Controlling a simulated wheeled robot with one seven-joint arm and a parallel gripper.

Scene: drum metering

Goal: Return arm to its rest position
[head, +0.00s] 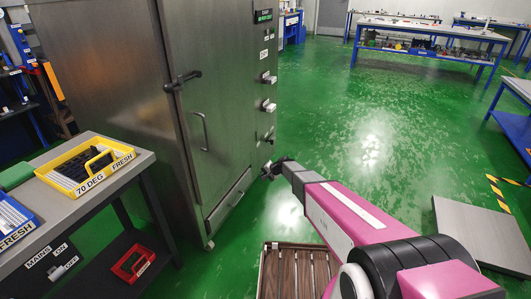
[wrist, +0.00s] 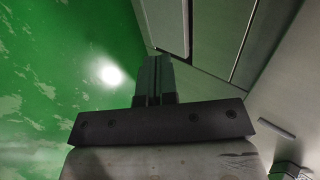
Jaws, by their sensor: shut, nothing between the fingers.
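My gripper (head: 276,167) is in the head view at the end of my extended pink arm, close to the right side of the steel cabinet (head: 120,80). In the wrist view my gripper (wrist: 153,62) has its two fingers together, with nothing between them. The cabinet shows behind the fingers in the wrist view, with dark seams across its face. I cannot tell from the head view whether the fingertips touch the cabinet.
A bench (head: 100,192) with a yellow "70 DEG FRESH" tray (head: 83,168) stands at left. A red tray (head: 133,264) is on its lower shelf. A grey plate (head: 480,235) lies at right. Green floor is open beyond.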

